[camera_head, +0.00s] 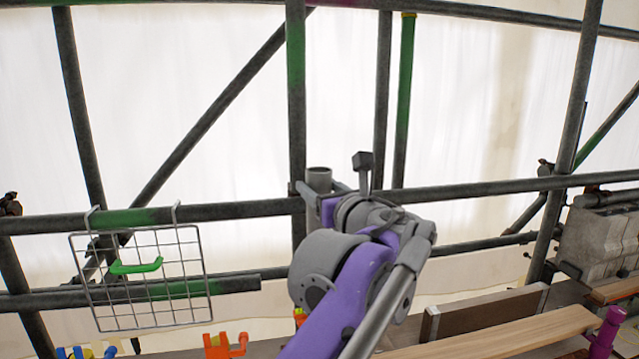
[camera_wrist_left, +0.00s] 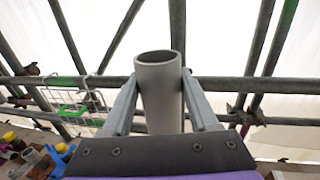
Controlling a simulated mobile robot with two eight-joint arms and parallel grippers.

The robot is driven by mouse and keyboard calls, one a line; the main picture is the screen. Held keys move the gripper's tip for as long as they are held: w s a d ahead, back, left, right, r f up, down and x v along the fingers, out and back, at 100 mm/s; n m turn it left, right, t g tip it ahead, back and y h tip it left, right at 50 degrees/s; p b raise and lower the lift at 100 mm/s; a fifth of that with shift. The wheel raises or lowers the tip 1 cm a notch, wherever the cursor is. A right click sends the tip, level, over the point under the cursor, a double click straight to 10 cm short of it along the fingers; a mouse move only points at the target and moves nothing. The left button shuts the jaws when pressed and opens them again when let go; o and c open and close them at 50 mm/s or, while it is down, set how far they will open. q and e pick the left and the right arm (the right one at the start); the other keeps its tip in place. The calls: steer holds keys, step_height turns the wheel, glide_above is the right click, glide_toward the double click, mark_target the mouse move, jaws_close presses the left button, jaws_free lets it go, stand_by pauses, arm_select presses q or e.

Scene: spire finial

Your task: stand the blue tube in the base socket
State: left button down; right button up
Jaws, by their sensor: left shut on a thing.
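My left gripper (camera_head: 321,190) is raised in the middle of the head view, in front of the scaffold poles. It is shut on a grey tube (camera_head: 319,177), which stands about upright with its open end up. In the left wrist view the tube (camera_wrist_left: 160,95) sits between the two fingers of the gripper (camera_wrist_left: 160,85); its lower end is hidden. The held tube looks grey, not blue. A blue piece (camera_wrist_left: 55,158) lies low at the left of that view; I cannot tell its shape. I cannot make out the base socket. My right gripper is not in view.
An orange piece (camera_head: 225,346) is at the bottom edge. Wooden planks (camera_head: 500,332) and a magenta piece (camera_head: 606,332) are at the lower right. Poles and rails cross behind the gripper.

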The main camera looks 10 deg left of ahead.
arm_select(q)
step_height(320, 180, down, 10)
steer(key=b, duration=0.3)
steer(key=shift+f+b, duration=0.25)
steer(key=shift+b, duration=0.15)
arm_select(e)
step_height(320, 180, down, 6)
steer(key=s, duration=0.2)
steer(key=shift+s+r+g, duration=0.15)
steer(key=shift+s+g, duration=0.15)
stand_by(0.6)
arm_select(q)
steer(key=shift+w+f, duration=0.1)
steer(key=shift+c, duration=0.4)
jaws_free()
steer(key=shift+o, duration=0.4)
steer(key=shift+f, duration=0.1)
steer(key=shift+f, duration=0.15)
steer(key=shift+f, duration=0.35)
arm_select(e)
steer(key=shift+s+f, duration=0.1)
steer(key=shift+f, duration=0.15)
